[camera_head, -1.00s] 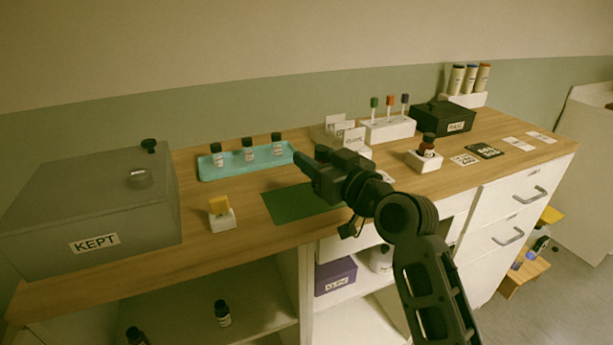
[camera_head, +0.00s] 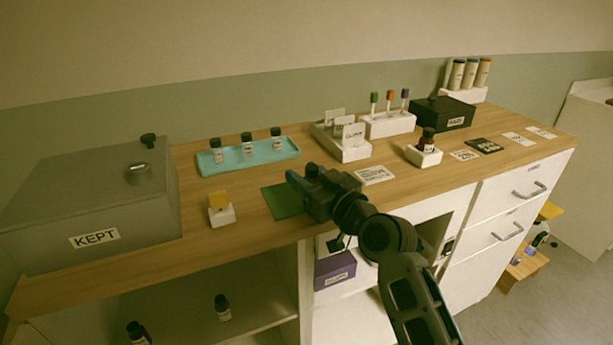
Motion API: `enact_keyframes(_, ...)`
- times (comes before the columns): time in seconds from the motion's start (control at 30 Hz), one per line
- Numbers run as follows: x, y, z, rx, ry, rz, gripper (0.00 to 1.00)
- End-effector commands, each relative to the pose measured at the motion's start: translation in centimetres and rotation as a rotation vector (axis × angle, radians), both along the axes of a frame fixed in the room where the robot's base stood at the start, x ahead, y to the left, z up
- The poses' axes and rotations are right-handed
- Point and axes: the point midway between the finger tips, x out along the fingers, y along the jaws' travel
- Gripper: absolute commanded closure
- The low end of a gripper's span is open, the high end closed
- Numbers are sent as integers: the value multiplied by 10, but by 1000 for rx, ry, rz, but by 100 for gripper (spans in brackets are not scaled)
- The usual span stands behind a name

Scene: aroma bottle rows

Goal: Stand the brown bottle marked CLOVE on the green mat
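The green mat (camera_head: 281,202) lies flat on the counter, bare where it shows; my gripper hides its right part. Three dark-capped bottles, (camera_head: 217,151), (camera_head: 247,147) and (camera_head: 276,140), stand on the turquoise tray (camera_head: 235,167) behind the mat. A dark brown bottle (camera_head: 427,144) stands in a white holder (camera_head: 424,157) at the right. Two dark bottles, (camera_head: 222,308) and (camera_head: 137,333), stand on the lower shelf. I cannot read which one says CLOVE.
A grey box marked KEPT (camera_head: 95,215) fills the counter's left. A white block with a yellow piece (camera_head: 220,211) sits left of the mat. A card box (camera_head: 345,147), tube rack (camera_head: 388,125) and black box (camera_head: 443,113) stand behind. A purple box (camera_head: 335,271) sits below the counter.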

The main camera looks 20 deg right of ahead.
Motion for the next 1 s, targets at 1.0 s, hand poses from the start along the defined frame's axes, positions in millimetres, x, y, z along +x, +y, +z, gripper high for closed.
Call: enact_keyframes(1.0, -79, -18, 0, 1, 1, -2, 32)
